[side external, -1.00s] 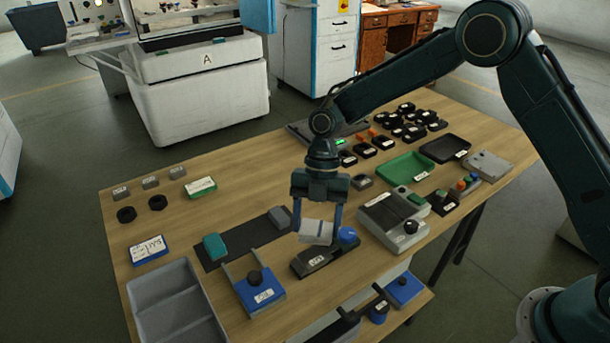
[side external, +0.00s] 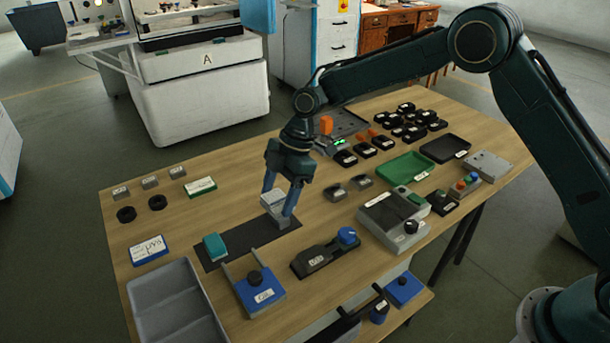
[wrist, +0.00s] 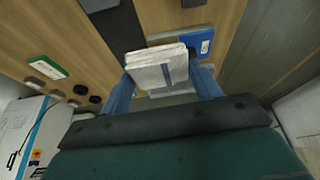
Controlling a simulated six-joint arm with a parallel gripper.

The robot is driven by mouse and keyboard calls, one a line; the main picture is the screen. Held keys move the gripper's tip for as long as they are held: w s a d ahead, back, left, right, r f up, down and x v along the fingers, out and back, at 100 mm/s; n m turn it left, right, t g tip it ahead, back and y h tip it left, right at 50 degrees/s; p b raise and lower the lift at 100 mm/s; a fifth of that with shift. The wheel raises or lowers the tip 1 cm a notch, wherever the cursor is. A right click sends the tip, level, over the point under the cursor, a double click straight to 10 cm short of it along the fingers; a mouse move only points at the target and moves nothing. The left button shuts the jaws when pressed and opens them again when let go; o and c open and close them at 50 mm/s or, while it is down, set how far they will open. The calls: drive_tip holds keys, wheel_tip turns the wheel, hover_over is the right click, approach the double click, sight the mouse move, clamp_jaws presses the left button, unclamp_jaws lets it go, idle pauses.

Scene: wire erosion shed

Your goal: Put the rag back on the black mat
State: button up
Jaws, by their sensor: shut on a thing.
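The rag (side external: 272,201), a pale folded cloth with a blue-grey stripe, is held between the fingers of my gripper (side external: 280,204). In the wrist view the rag (wrist: 158,68) sits between the two blue fingers. The long black mat (side external: 240,246) lies on the table, and my gripper is over its right end. A teal block (side external: 215,246) rests on the mat's left part.
A blue fixture with a black knob (side external: 259,290) and a black holder with a blue knob (side external: 318,258) stand in front of the mat. A grey tray (side external: 172,300) is at front left, a blue-edged sign (side external: 149,250) at left. The mat's middle is bare.

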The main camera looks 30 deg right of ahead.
drive_tip(key=w+a+r+m+t+h, duration=0.1)
drive_tip(key=w+a+r+m+t, duration=0.2)
drive_tip(key=w+r+m, duration=0.3)
drive_tip(key=shift+w+a+m, duration=0.85)
drive_tip(key=shift+a+m, duration=0.05)
drive_tip(key=shift+m, duration=0.8)
wheel_tip(320, 180, down, 20)
drive_tip(key=shift+r, duration=0.1)
drive_tip(key=o, duration=1)
drive_tip(key=shift+f, duration=0.2)
drive_tip(key=shift+r, duration=0.2)
drive_tip(key=v, duration=1.2)
drive_tip(key=shift+s, duration=0.2)
